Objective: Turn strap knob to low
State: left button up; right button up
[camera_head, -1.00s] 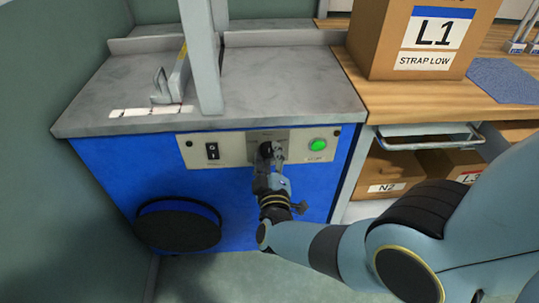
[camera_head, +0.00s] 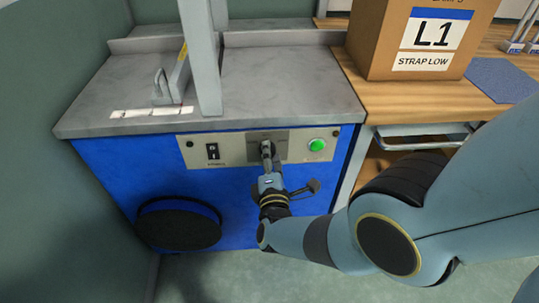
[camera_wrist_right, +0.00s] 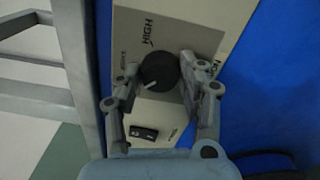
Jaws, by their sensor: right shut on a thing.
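The strap knob (camera_wrist_right: 160,72) is round and black with a white pointer line. In the right wrist view it sits between my right gripper's fingers, and its pointer slants to the lower left. A HIGH label is printed beside it on the beige panel (camera_wrist_right: 128,18). In the head view my right gripper (camera_head: 266,153) reaches up to the panel's middle and covers most of the knob. It is shut on the knob. My left gripper is not in view.
The panel also carries a black rocker switch (camera_head: 212,151) and a green button (camera_head: 317,145) on the blue machine (camera_head: 110,170). A carton (camera_head: 385,40) marked L1, STRAP LOW stands on the wooden table at right. A black round part (camera_head: 178,226) juts out below.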

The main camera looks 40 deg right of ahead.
jog(key=shift+a+f+n, duration=0.1)
jog(key=shift+n, duration=1.3)
jog(key=shift+s+n, duration=0.1)
jog(key=shift+n, duration=0.2)
jog(key=o, duration=1.2)
jog(key=v, duration=0.7)
jog(key=shift+s+a, duration=0.1)
jog(key=shift+s, duration=0.1)
